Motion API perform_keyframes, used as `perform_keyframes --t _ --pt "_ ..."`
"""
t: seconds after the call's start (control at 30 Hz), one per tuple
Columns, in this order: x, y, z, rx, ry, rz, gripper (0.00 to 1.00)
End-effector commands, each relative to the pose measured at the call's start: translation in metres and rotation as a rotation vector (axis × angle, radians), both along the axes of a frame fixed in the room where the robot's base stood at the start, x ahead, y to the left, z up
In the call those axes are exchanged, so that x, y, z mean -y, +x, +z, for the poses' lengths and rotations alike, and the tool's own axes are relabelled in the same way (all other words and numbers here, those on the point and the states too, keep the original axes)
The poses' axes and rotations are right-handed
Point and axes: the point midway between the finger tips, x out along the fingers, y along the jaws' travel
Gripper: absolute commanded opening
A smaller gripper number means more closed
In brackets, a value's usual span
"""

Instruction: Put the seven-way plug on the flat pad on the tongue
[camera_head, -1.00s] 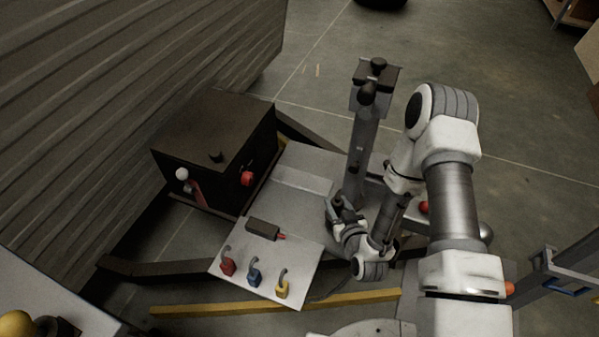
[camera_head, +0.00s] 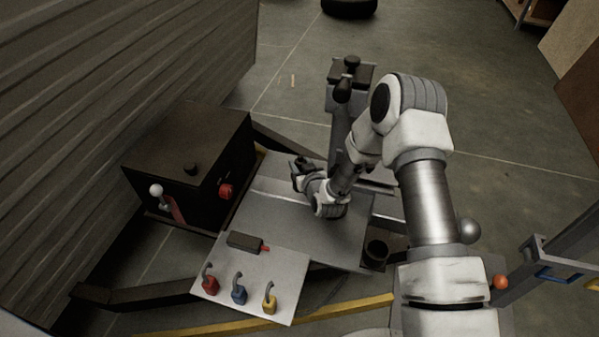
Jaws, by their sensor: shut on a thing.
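My gripper (camera_head: 300,172) is shut on a small dark thing (camera_head: 304,164), which I take to be the seven-way plug; the fingers partly hide its shape. It is over the far part of the flat grey plate (camera_head: 335,240) on the trailer tongue, which I take to be the pad. I cannot tell whether the plug touches the plate or is held above it. My wrist and forearm cover part of the plate's right side.
A black box (camera_head: 190,160) with a red knob stands left of the plate. The jack post (camera_head: 345,110) rises behind.

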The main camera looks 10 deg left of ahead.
Motion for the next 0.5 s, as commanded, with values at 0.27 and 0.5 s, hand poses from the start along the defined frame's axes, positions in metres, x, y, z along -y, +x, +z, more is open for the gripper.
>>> perform_keyframes --t 0.27,0.5 --pt "-0.004 0.008 -0.032 -0.001 0.002 -0.001 0.0" --pt "-0.004 0.008 -0.034 0.002 0.001 -0.001 0.0"
